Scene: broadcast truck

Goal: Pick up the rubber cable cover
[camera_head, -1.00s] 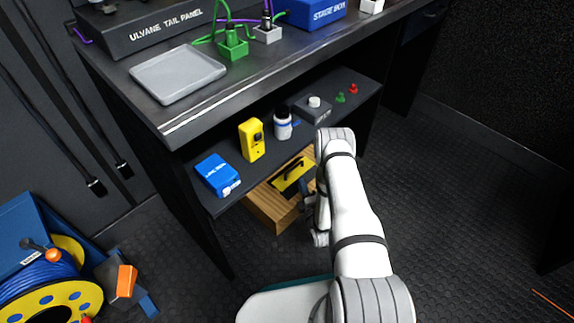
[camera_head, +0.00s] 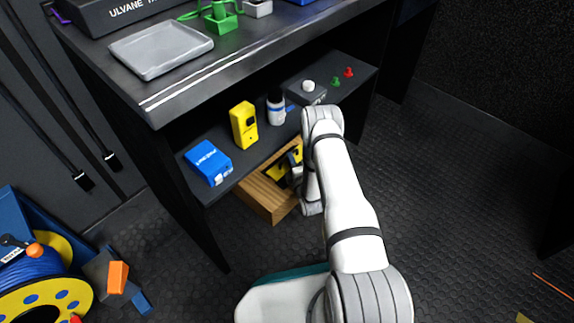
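A yellow-and-black piece that looks like the rubber cable cover (camera_head: 275,174) lies in the wooden box (camera_head: 258,199) under the desk's shelf. Only part of it shows, as my arm and gripper cover its right side. My gripper (camera_head: 294,172) is at the box, over or at the right part of the cover. Its fingers are small, dark and mostly hidden behind my wrist, so I cannot tell whether they touch the cover or how far apart they are.
The shelf (camera_head: 222,192) above the box holds a blue box (camera_head: 208,162), a yellow device (camera_head: 243,125), a white bottle (camera_head: 276,107) and a grey box (camera_head: 300,93). A blue cable reel (camera_head: 35,275) stands at lower left.

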